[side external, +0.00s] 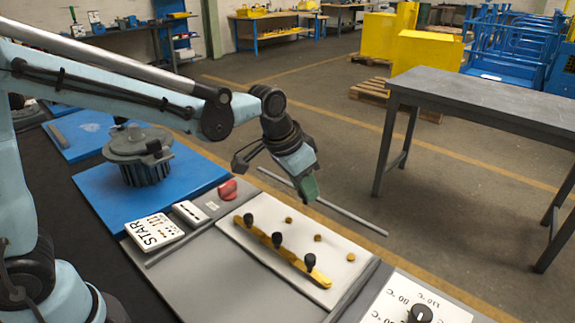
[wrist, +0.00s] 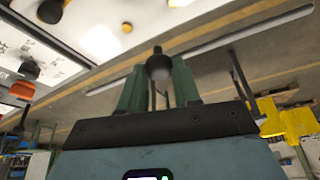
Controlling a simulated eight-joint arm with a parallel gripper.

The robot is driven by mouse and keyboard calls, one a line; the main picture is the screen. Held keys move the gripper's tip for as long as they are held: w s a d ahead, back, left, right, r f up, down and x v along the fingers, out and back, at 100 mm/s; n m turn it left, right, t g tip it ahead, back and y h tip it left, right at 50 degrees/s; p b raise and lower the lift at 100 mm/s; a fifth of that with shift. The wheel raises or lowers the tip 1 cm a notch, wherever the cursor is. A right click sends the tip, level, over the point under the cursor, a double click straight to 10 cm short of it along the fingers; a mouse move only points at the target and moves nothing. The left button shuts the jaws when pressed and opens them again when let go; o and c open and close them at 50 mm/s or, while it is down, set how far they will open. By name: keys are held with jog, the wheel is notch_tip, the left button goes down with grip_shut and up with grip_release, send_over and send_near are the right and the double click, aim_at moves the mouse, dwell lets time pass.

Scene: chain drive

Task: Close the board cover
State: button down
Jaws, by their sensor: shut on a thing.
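My gripper (wrist: 158,72) is shut on a dark knob-like piece (wrist: 158,64), held between its green fingers. In the side external view my gripper (side external: 307,192) is above and beyond the far edge of the white board, and the held piece cannot be made out. The white board (side external: 262,256) carries a yellow bar (side external: 291,259) with black knobs and several small brown pegs. A thin grey rod (side external: 345,214) runs past the board's far side; it also shows in the wrist view (wrist: 205,47). I cannot tell which part is the board cover.
A red knob (side external: 228,189), a white STAR panel (side external: 154,232) and a dark motor-like part (side external: 140,155) on a blue plate stand left of the board. A dial panel (side external: 405,303) is at front right. A grey table (side external: 485,103) stands behind, with open floor between.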

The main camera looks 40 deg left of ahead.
aim_at(284, 211)
jog(key=c, duration=0.8)
grip_release()
jog(key=shift+w, duration=0.2)
jog(key=shift+s, duration=0.1)
jog(key=v, duration=1.2)
jog(key=shift+s+a+f+n+t+y, duration=0.25)
jog(key=shift+s+a+f+n+t, duration=0.3)
jog(key=shift+s+a+f, duration=1.05)
jog(key=shift+s+a+f+n+t+y, duration=0.2)
jog(key=shift+s+a+f+n+t, duration=0.35)
jog(key=shift+s+a+f, duration=1.1)
jog(key=shift+s+a+f+n+t+y, duration=0.35)
jog(key=shift+s+a+f+n, duration=0.55)
jog(key=shift+s, duration=1.15)
